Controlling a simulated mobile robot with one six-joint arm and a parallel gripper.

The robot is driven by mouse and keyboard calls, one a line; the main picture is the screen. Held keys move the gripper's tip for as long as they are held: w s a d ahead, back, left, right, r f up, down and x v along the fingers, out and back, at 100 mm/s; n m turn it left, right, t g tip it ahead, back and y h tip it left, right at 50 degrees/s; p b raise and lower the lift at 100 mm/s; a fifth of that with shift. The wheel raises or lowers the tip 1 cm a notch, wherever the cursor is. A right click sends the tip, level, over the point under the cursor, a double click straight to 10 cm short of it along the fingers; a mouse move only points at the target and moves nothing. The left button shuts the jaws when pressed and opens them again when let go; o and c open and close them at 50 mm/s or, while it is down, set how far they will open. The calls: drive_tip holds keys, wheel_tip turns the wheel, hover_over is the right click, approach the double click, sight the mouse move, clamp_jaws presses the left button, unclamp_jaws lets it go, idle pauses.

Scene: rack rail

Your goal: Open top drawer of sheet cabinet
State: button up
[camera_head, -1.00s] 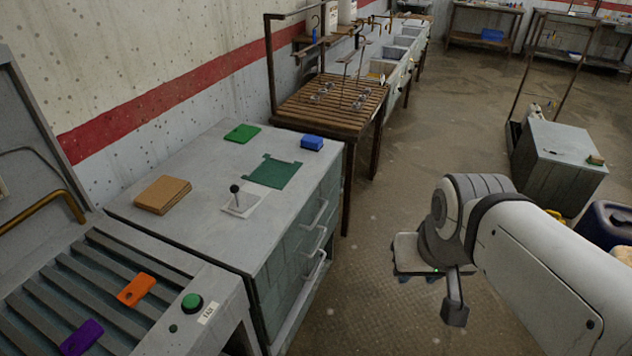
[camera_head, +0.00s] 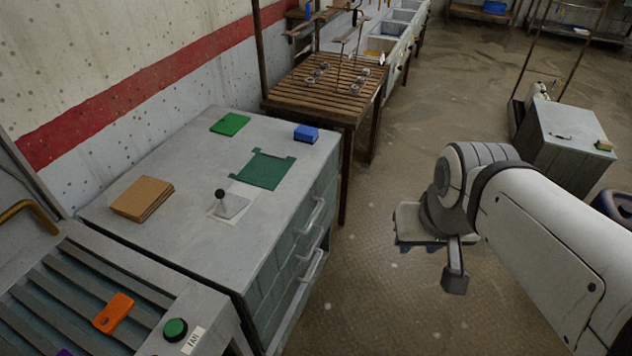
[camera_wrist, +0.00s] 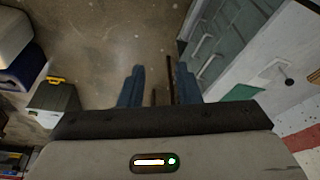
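The sheet cabinet (camera_head: 190,170) is grey with a green drawer front facing right. Several bar handles are stacked on that front, and the top drawer handle (camera_head: 311,215) is the uppermost. The drawers look shut. My gripper (camera_head: 418,247) is right of the cabinet, apart from it, and mostly hidden under my wrist in the head view. In the wrist view my gripper (camera_wrist: 159,82) shows two blue fingers spread apart with nothing between them. The cabinet front also shows there at the upper right (camera_wrist: 225,35), with a handle (camera_wrist: 210,66) visible beyond the fingers.
On the cabinet top are a brown stack (camera_head: 142,198), a black-knobbed lever (camera_head: 220,194), a green sheet (camera_head: 262,170) and a blue block (camera_head: 306,133). A slatted wooden table (camera_head: 325,88) stands behind. A grey box cabinet (camera_head: 565,145) is at right. Floor between is clear.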

drive_tip(key=w+a+f+g+y+b, duration=0.1)
drive_tip(key=w+a+f+y+b, duration=0.3)
drive_tip(key=f+b, duration=0.55)
drive_tip(key=m+t+y+b, duration=0.35)
drive_tip(key=y+b, duration=0.75)
drive_tip(key=b, duration=1.6)
approach(316, 213)
drive_tip(key=a+f, duration=0.1)
drive_tip(key=a, duration=0.1)
drive_tip(key=shift+m+g, duration=0.25)
drive_tip(key=shift+m, duration=0.1)
drive_tip(key=x, duration=0.5)
drive_tip(key=w+b+x, duration=0.1)
drive_tip(key=x, duration=0.2)
drive_tip(key=shift+s+d, duration=0.1)
drive_tip(key=shift+c, duration=0.2)
clamp_jaws()
